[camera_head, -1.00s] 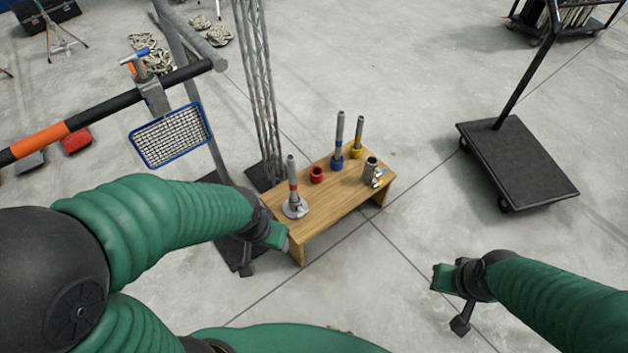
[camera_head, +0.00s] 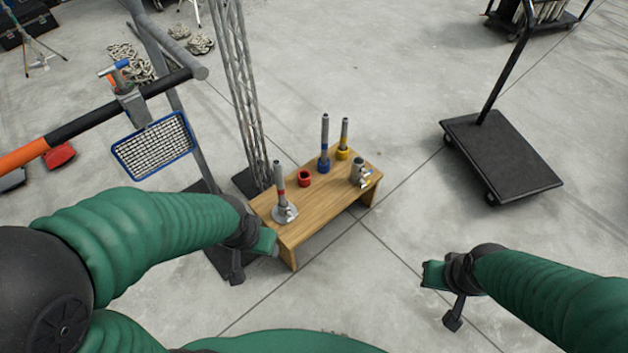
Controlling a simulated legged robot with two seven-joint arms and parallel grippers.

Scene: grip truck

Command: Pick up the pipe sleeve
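A low wooden bench (camera_head: 322,207) stands in the middle. On it are a grey pipe with a red band on a round base (camera_head: 280,195), a small red ring-shaped sleeve (camera_head: 304,178), a tall grey and blue pipe in a blue collar (camera_head: 324,148), a shorter grey and yellow pipe (camera_head: 343,140), and a short grey metal sleeve with a clamp (camera_head: 358,172). Which one is the pipe sleeve is not clear. My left gripper (camera_head: 268,243) is beside the bench's near left corner. My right gripper (camera_head: 430,275) is over bare floor, right of the bench. Both fingertips are too small to read.
A truss tower (camera_head: 240,90) stands behind the bench's left end. A bar with a blue-framed mesh basket (camera_head: 153,146) is at left. A black flat cart (camera_head: 503,155) is at right. Floor between bench and cart is clear.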

